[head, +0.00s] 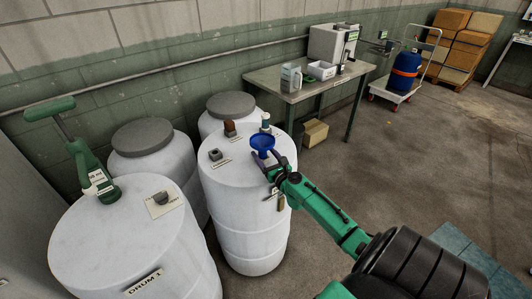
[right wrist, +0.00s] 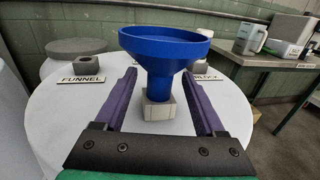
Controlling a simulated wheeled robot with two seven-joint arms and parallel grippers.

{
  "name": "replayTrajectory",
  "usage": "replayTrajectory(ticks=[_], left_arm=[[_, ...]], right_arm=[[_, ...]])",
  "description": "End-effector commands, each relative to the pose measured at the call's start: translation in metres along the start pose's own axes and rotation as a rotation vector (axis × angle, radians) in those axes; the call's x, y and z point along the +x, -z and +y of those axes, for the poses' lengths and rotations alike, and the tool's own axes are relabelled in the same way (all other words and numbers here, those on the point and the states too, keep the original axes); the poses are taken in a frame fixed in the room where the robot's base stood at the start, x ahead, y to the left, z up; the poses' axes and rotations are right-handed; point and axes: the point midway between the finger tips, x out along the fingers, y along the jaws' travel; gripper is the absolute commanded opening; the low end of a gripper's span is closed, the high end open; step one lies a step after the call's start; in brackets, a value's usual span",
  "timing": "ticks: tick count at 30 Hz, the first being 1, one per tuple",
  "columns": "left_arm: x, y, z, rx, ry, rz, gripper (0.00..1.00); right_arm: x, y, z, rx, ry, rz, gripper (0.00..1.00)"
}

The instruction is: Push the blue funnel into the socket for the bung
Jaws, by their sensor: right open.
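The blue funnel (head: 262,143) stands upright over the middle drum's top. In the right wrist view the funnel (right wrist: 165,48) has its spout at a pale grey block-shaped socket (right wrist: 158,108); how deep the spout sits is unclear. My right gripper (head: 274,168) is open, its purple fingers (right wrist: 158,76) on either side of the spout and socket, with gaps visible. Another grey socket (head: 215,155) stands to the left beside a label, reading "FUNNEL" in the right wrist view (right wrist: 83,79). The socket label by my gripper is not readable. My left gripper is out of view.
Drum 1 (head: 110,245) carries a green pump (head: 95,170). A table (head: 270,79) with equipment stands behind; open floor lies right.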

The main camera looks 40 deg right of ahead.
Motion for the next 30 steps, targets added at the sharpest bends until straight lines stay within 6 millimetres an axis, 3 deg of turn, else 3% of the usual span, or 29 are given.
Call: replayTrajectory(ticks=[5,8,19,24,30], left_arm=[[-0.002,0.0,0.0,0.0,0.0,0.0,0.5],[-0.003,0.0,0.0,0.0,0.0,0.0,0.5],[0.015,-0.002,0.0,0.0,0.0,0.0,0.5],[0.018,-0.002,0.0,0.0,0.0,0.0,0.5],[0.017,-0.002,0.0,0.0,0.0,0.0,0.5]], right_arm=[[-0.014,0.001,0.001,0.001,-0.001,0.002,0.72],[-0.034,0.001,0.0,0.0,-0.001,0.004,0.72],[-0.13,0.005,0.0,0.002,0.002,0.002,0.72],[-0.145,0.001,0.0,0.0,0.0,0.0,0.72],[-0.146,0.0,0.0,0.0,0.0,-0.001,0.72]])
